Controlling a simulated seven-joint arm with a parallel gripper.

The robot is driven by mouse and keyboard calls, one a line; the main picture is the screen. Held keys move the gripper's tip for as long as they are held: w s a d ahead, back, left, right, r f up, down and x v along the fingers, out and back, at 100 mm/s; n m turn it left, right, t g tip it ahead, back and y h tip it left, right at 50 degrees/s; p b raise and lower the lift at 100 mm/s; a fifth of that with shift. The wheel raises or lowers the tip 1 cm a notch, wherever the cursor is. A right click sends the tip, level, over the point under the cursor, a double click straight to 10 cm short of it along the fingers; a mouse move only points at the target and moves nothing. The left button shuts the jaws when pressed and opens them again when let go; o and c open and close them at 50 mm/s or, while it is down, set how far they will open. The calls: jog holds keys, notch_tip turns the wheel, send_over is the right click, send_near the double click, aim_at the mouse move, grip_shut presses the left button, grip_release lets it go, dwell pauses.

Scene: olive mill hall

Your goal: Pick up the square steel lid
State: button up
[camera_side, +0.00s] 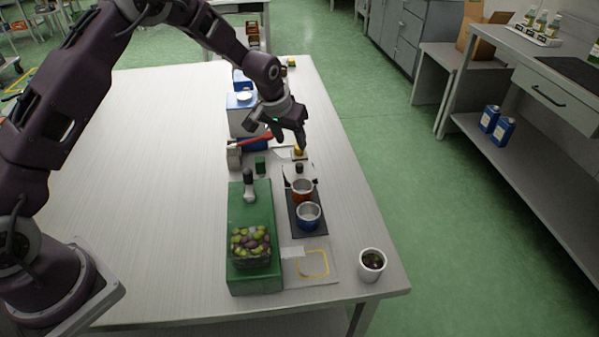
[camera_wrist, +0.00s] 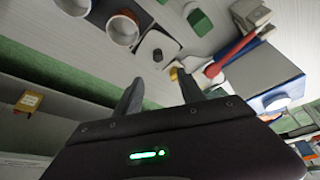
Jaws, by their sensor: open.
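The square steel lid (camera_side: 292,177) lies on the table just behind the red cup, its black knob (camera_side: 299,168) facing up. In the wrist view the lid (camera_wrist: 148,58) is pale and square, with the dark knob (camera_wrist: 157,54) near its middle. My gripper (camera_side: 301,146) is above the table behind the lid, with its fingers apart and nothing between them. In the wrist view the fingertips of my gripper (camera_wrist: 158,80) show just below the lid, apart from it as far as I can tell. How high they are is hard to tell.
A green block (camera_side: 236,205) carries olives on the left. A red-handled tool (camera_side: 257,139) lies behind. A white mug (camera_side: 372,265) stands near the front corner.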

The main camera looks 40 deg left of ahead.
aim_at(299, 165)
jog(key=x, duration=1.2)
jog(key=shift+s+d+f, duration=0.1)
jog(key=shift+s+d, duration=0.15)
jog(key=shift+s, duration=0.1)
grip_shut()
